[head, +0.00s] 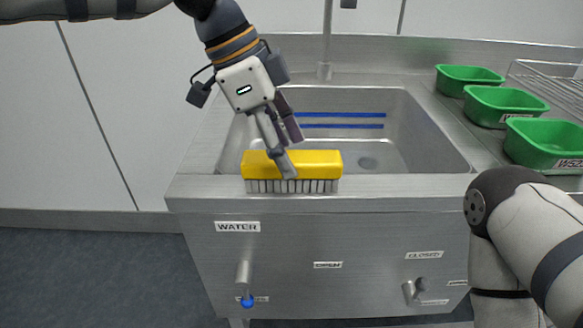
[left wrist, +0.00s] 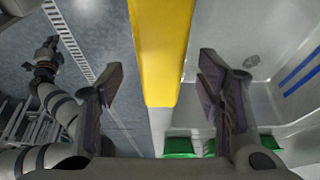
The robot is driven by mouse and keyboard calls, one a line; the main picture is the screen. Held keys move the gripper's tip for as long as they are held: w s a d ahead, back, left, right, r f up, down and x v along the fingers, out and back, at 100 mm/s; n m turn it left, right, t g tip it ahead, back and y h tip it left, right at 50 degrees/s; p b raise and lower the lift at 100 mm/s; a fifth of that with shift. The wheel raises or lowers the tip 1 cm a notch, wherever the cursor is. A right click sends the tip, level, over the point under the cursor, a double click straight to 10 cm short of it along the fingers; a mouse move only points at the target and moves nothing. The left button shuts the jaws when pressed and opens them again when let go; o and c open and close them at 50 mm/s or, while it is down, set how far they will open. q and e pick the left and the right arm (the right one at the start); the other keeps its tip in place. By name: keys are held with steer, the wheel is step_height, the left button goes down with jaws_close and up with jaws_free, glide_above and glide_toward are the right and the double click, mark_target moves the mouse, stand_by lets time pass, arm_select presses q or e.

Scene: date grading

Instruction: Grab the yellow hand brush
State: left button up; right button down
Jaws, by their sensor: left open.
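The yellow hand brush (head: 318,163) has a long yellow block and pale bristles pointing down. It lies along the front rim of the steel sink (head: 420,186), bristles on the rim. My left gripper (head: 291,157) reaches down over the brush's middle, one finger in front of its near face. In the left wrist view the yellow block (left wrist: 162,50) lies between the two open fingers, with a gap on both sides. At the left of that view, part of my other arm shows, with a small dark end whose jaws are unclear.
Green bins (head: 505,104) stand on the right of the counter beside a wire rack (head: 550,84). The sink basin (head: 350,150) behind the brush is empty. A tap lever with a blue tip (head: 247,300) and a knob (head: 413,290) stick out from the front panel.

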arm_select(q)
steer(key=shift+x, duration=1.25)
steer(key=c, duration=1.3)
steer(key=shift+r, duration=0.15)
